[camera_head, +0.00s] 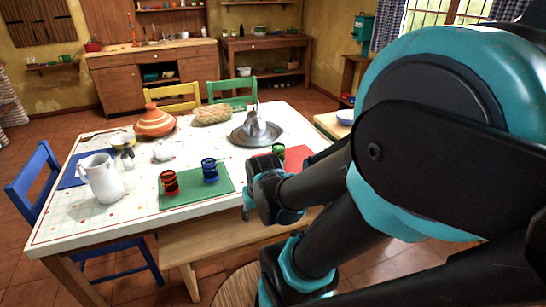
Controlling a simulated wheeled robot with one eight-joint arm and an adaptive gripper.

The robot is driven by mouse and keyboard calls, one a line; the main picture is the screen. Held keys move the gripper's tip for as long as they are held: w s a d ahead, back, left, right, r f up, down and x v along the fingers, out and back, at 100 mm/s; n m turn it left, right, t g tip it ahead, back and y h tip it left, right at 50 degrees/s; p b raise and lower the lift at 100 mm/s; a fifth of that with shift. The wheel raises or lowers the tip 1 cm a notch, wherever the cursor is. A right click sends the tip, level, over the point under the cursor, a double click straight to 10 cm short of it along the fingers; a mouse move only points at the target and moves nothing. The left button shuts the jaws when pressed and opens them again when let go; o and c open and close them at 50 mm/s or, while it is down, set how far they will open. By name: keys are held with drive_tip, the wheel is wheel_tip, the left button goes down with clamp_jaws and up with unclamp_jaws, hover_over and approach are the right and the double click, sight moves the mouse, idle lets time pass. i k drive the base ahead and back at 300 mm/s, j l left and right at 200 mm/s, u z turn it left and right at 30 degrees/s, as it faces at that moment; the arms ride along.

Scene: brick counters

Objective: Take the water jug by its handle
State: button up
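The white water jug (103,180) stands upright on the front left of the table (75,225). Its handle (82,173) shows on the left side of the jug. My arm comes in from the right and covers much of that side. What looks like my gripper (249,201) is at the table's front edge, well to the right of the jug and apart from it. Its fingers are too small and partly hidden to tell whether they are open or shut.
A green mat (196,196) with a red cup (169,182) and a blue cup (210,171) lies between the jug and my gripper. A wooden bench (215,240) runs along the front. A blue chair (35,185) stands at the left.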

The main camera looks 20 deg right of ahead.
sight(106, 183)
drive_tip(key=i+u, duration=0.25)
drive_tip(key=i+l+u, duration=0.1)
drive_tip(key=i+u, duration=0.2)
drive_tip(key=u, duration=1.7)
